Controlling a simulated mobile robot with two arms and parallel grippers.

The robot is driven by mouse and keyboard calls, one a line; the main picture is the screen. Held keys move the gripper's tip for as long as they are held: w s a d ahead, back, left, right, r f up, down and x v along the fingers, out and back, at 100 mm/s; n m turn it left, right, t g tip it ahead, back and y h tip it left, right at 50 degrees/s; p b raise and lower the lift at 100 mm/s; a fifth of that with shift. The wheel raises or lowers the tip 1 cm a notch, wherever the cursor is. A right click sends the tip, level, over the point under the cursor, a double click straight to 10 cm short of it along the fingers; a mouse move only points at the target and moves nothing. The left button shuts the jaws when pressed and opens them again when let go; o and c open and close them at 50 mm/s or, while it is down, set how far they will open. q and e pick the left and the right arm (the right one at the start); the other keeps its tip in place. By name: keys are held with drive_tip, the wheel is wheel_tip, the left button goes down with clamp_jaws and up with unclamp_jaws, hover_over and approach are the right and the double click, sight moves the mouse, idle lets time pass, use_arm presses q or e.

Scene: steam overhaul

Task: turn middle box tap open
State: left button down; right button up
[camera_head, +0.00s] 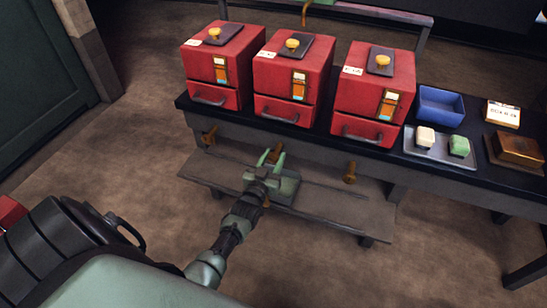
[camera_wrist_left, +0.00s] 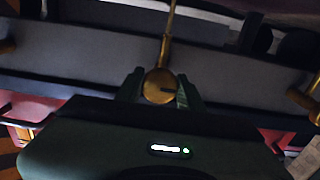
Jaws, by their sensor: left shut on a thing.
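Three red boxes stand in a row on the dark table, and the middle box (camera_head: 283,84) has a yellow knob on top and a drawer handle in front. Below it, the brass middle tap (camera_head: 274,154) shows under the table edge. My left gripper (camera_head: 270,164) is shut on this tap. In the left wrist view, the round brass tap end (camera_wrist_left: 159,87) sits between the two fingers, with a thin brass stem running up from it. The gripper partly hides the tap in the head view. My right gripper is not in view.
The left tap (camera_head: 209,136) and right tap (camera_head: 349,173) hang to either side of my gripper. A low shelf (camera_head: 325,208) lies beneath. On the table's right are a blue tray (camera_head: 441,106), a tray with two blocks (camera_head: 426,150) and a brown box (camera_head: 519,150).

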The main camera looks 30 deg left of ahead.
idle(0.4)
use_arm(q)
drive_tip(key=c, duration=0.9)
unclamp_jaws()
drive_tip(key=shift+s, duration=0.1)
drive_tip(key=shift+s+d, duration=0.15)
drive_tip(key=shift+s, duration=0.15)
drive_tip(key=p+v, duration=0.1)
drive_tip(key=v, duration=0.6)
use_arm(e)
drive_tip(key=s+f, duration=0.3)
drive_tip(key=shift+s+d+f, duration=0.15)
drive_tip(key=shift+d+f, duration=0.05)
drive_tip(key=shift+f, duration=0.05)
